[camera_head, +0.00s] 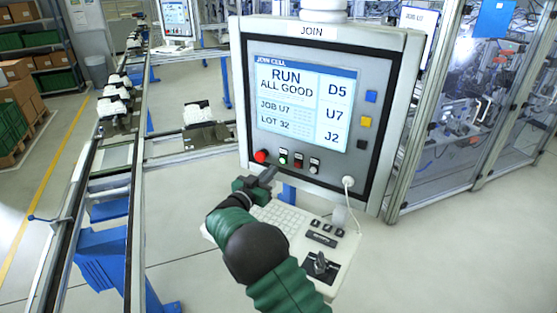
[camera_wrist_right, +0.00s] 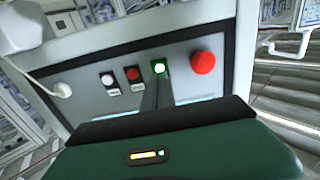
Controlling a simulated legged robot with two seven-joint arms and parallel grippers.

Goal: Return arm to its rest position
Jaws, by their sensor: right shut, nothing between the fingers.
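My right arm, green and black, comes in from the bottom of the head view. Its right gripper (camera_head: 268,174) is shut and empty, just in front of the lower edge of the JOIN control panel (camera_head: 243,110). In the right wrist view the dark fingers (camera_wrist_right: 157,95) point at the green-framed button (camera_wrist_right: 159,68), which glows. I cannot tell whether they touch it. A red round button (camera_wrist_right: 203,62) is beside it. The panel screen (camera_head: 305,100) reads RUN, ALL GOOD. My left gripper is not in view.
A keyboard shelf (camera_head: 335,275) juts out below the panel, under my right arm. A white cable plug (camera_head: 348,181) sits at the panel's lower right. A conveyor (camera_head: 135,210) runs along the left. A glazed machine cell stands at right. Open floor lies between.

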